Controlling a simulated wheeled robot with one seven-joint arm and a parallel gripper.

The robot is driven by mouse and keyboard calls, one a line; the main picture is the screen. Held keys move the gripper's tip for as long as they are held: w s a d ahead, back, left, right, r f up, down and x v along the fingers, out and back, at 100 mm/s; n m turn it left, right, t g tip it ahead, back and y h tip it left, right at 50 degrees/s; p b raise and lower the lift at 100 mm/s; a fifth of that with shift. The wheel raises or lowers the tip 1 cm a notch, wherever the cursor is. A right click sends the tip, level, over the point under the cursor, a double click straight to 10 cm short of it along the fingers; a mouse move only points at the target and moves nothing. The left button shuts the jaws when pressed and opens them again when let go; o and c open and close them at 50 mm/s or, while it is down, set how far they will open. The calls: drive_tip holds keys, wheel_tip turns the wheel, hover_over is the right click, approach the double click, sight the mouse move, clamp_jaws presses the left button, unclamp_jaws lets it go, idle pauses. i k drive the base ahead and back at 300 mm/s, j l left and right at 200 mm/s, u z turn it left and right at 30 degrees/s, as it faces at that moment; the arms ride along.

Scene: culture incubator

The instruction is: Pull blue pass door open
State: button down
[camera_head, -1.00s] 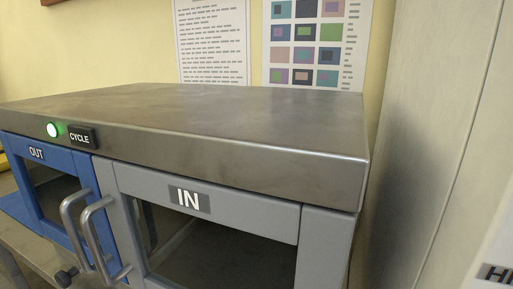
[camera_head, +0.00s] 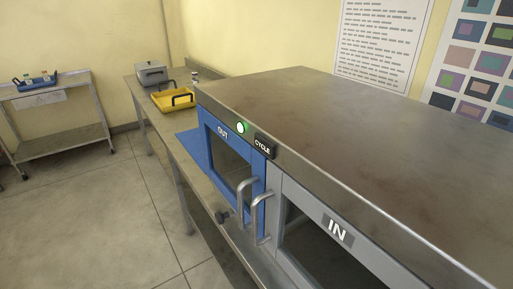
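The blue pass door (camera_head: 231,163), labelled OUT, is on the left part of the steel pass box (camera_head: 330,112). It looks shut, with a dark window and a vertical metal bar handle (camera_head: 247,200) at its right edge. The grey door (camera_head: 351,244), labelled IN, stands to its right with its own bar handle (camera_head: 262,221) close beside the blue door's handle. It looks shut too. A green lamp (camera_head: 240,128) is lit above the blue door, next to a CYCLE label (camera_head: 264,146). My gripper is not in view.
A steel bench (camera_head: 164,122) runs back left, carrying a blue mat (camera_head: 194,147), a yellow tray (camera_head: 173,99) and a grey lidded box (camera_head: 151,74). A trolley (camera_head: 60,142) stands far left. The floor (camera_head: 95,215) between is clear.

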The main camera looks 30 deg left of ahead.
sight(207, 121)
drive_tip(key=i+u, duration=0.15)
drive_tip(key=u, duration=1.35)
drive_tip(key=j, duration=0.05)
